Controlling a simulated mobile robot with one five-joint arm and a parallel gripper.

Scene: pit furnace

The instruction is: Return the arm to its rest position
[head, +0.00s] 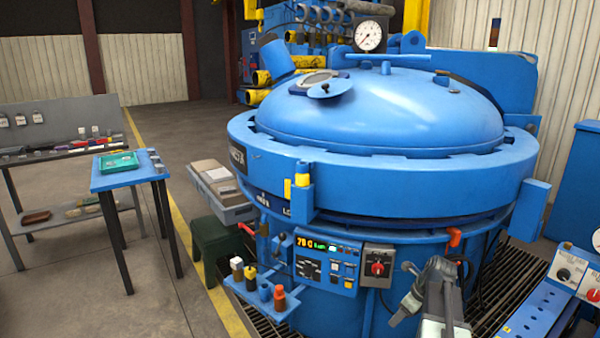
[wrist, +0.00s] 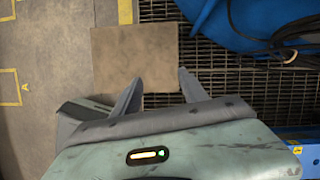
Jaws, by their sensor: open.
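My gripper (head: 402,302) is in the lower right of the head view, in front of the blue furnace (head: 370,100), a little right of its control panel (head: 326,262). In the wrist view my gripper (wrist: 158,85) points down, with its two fingers spread apart and nothing between them. Below the fingers lie a brown flat square (wrist: 134,58) and a dark floor grating (wrist: 235,95). The height of the gripper above them is hard to tell. Part of my arm shows behind the gripper in the head view.
A blue console (head: 545,318) stands at the right. A blue table (head: 128,178) with a green tray (head: 116,163) stands left. Open floor lies at the lower left.

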